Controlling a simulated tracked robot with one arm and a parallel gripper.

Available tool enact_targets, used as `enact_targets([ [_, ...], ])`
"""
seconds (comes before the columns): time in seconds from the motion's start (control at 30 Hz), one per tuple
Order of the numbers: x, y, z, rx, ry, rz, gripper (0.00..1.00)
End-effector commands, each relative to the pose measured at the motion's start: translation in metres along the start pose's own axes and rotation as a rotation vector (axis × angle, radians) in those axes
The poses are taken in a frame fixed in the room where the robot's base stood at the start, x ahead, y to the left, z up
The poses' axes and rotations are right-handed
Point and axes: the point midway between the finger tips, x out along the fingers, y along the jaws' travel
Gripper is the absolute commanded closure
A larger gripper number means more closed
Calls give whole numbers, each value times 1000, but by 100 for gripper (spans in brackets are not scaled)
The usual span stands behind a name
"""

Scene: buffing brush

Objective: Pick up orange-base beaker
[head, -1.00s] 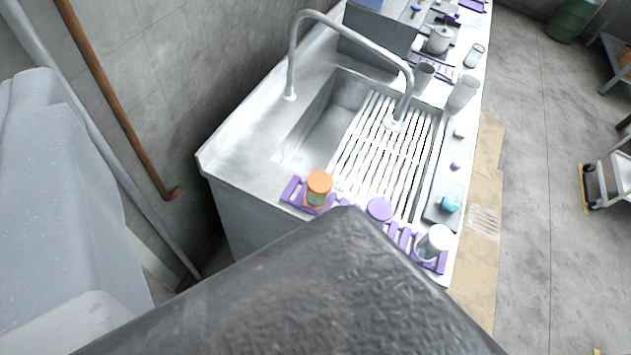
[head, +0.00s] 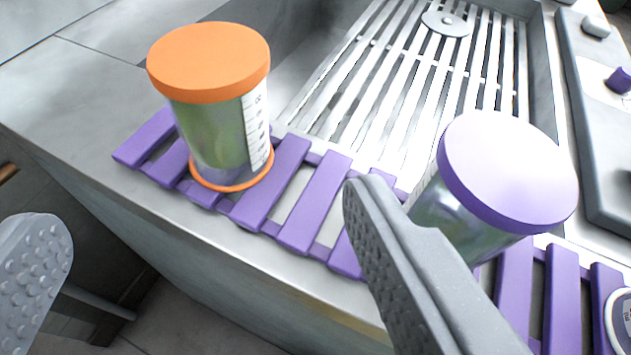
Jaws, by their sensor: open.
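The orange-base beaker (head: 222,135) stands on the left part of a purple slatted rack (head: 272,178) near the counter's front edge. It is clear with a white scale, an orange disc on top and an orange ring at the bottom. My gripper (head: 205,225) is open and empty. Its left finger is at the lower left, beyond the counter edge. Its right finger reaches up from the lower right, in front of the rack. The beaker is farther off, between the two fingers in the picture, and I see no contact.
A purple-topped beaker (head: 490,190) stands just right of the beaker, partly hidden behind my right finger. A slatted metal drainer (head: 410,85) lies behind the rack. A grey tray (head: 590,130) is at the right. The counter left of the beaker is clear.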

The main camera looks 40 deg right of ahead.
Motion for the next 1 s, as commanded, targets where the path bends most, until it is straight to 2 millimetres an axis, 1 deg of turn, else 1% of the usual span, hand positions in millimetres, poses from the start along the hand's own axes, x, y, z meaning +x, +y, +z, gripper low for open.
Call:
enact_targets([
  [0.03, 2, 3, 5, 3, -1, 4, 26],
  [0.07, 4, 3, 6, 3, 0, 5, 26],
  [0.27, 19, 3, 6, 3, -1, 4, 26],
  [0.73, 79, 2, 5, 2, -2, 3, 26],
  [0.8, 84, 1, 6, 2, -2, 3, 26],
  [1.0, 91, 1, 5, 2, -2, 2, 26],
])
